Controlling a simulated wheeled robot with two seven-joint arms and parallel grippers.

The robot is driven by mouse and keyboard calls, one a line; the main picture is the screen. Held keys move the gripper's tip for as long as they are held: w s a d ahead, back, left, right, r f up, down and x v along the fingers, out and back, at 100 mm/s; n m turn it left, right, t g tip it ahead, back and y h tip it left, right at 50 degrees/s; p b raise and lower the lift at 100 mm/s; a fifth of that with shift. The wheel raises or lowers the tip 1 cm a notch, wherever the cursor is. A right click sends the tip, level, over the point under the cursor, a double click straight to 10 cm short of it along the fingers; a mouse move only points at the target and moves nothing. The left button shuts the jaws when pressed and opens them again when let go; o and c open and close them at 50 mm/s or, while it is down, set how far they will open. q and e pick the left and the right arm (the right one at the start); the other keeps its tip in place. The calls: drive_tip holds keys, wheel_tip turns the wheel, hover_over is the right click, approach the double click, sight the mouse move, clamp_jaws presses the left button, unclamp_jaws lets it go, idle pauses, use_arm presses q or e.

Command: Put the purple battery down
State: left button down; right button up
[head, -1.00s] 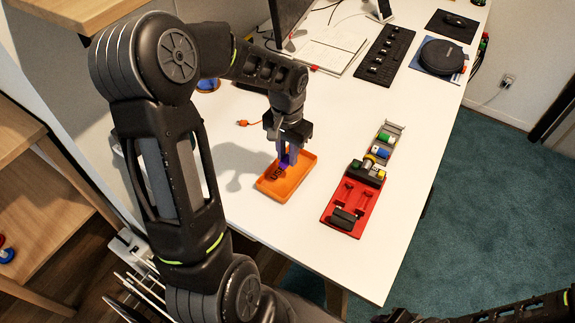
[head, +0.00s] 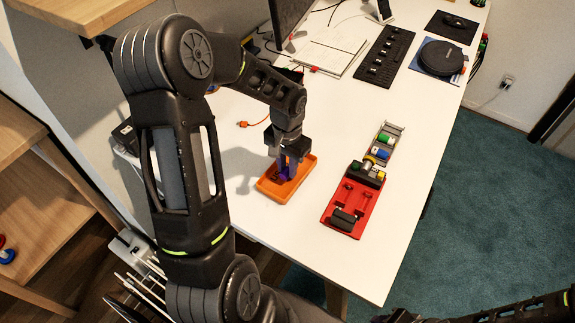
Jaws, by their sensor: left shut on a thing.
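My left gripper (head: 289,166) points down over the orange tray (head: 268,194) on the white table. It is shut on the purple battery (head: 283,172), which shows low between the fingers, inside the outline of the tray. The fingers and wrist hide part of the battery. I cannot tell whether the battery touches the tray floor. My right gripper is not clearly in view; only part of my right arm shows at the bottom right.
A red holder (head: 350,205) stands right of the tray, with a rack of several coloured batteries (head: 383,145) behind it. An orange cable (head: 252,124) lies behind the tray. A keyboard (head: 385,57), papers (head: 325,52) and a round black device (head: 441,56) are farther back. White table between is clear.

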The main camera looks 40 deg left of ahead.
sight(287, 169)
use_arm(q)
drive_tip(key=shift+f, duration=0.3)
drive_tip(key=c, duration=1.2)
unclamp_jaws()
drive_tip(key=shift+b, duration=0.3)
drive_tip(key=shift+c, duration=0.2)
drive_tip(key=shift+r+p, duration=0.4)
drive_tip(key=shift+p, duration=0.05)
wheel_tip(287, 169, up, 12)
drive_tip(key=shift+b, duration=0.3)
drive_tip(key=shift+f, duration=0.15)
